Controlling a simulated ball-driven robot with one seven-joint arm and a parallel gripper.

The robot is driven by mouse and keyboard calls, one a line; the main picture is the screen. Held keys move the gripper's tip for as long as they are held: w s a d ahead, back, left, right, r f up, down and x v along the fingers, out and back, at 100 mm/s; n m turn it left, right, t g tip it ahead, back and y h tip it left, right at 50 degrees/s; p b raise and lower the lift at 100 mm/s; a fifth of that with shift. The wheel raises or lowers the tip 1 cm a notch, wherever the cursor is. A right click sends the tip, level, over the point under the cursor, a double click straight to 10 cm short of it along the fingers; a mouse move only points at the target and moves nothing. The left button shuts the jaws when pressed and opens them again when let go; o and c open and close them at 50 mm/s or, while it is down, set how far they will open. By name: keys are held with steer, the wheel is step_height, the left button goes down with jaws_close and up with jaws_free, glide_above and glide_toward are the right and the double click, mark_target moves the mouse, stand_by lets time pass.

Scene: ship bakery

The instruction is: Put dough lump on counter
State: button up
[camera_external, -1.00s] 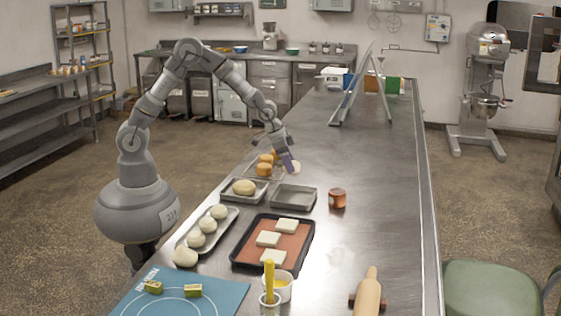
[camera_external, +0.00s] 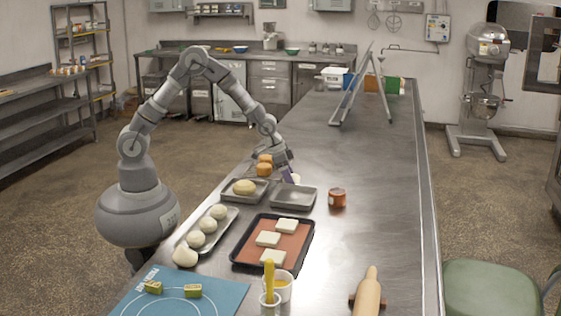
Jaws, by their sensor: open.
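A small pale lump (camera_external: 296,178), which looks like dough, shows beside my gripper (camera_external: 289,178), just behind the empty grey pan (camera_external: 305,205). My gripper is open and points down, low over the steel counter (camera_external: 375,165). The fingers partly hide the lump, and I cannot tell whether it touches them or rests fully on the counter. Several pale dough lumps (camera_external: 208,225) sit in a row on a long metal tray (camera_external: 225,234) at the counter's left edge. One larger lump (camera_external: 244,187) lies in a square pan (camera_external: 231,199).
Orange-brown loaves (camera_external: 264,168) stand left of my gripper. A copper-coloured pot (camera_external: 337,198) stands to the right. A dark tray (camera_external: 245,267) with pale squares, a blue mat (camera_external: 225,300) and a rolling pin (camera_external: 368,296) lie nearer.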

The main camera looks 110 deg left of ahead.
steer(key=p+v, duration=0.3)
steer(key=v, duration=0.9)
steer(key=shift+p, duration=0.3)
steer(key=shift+r, duration=0.25)
steer(key=w+d+r+m+t, duration=0.1)
steer(key=w+d+r+t, duration=0.2)
steer(key=r, duration=0.8)
steer(key=w+d+r+t, duration=0.2)
steer(key=d+r, duration=0.2)
steer(key=r, duration=0.8)
steer(key=s+d+r+t, duration=0.1)
steer(key=s+d+r, duration=0.1)
steer(key=r, duration=0.6)
steer(key=s+d+r+m+t, duration=0.1)
steer(key=d+r+t, duration=0.1)
steer(key=d+r, duration=0.3)
step_height(320, 180, up, 4)
steer(key=shift+s+d, duration=0.2)
steer(key=shift+s, duration=0.2)
steer(key=shift+o, duration=0.3)
steer(key=s+d+r+t, duration=0.1)
steer(key=s+d+r, duration=0.1)
steer(key=s+r, duration=0.2)
steer(key=s+d+r+m+t+h, duration=0.1)
steer(key=s+r, duration=0.3)
steer(key=r, duration=0.5)
steer(key=shift+d+r+t, duration=0.2)
steer(key=shift+d+t, duration=0.4)
steer(key=shift+f, duration=0.1)
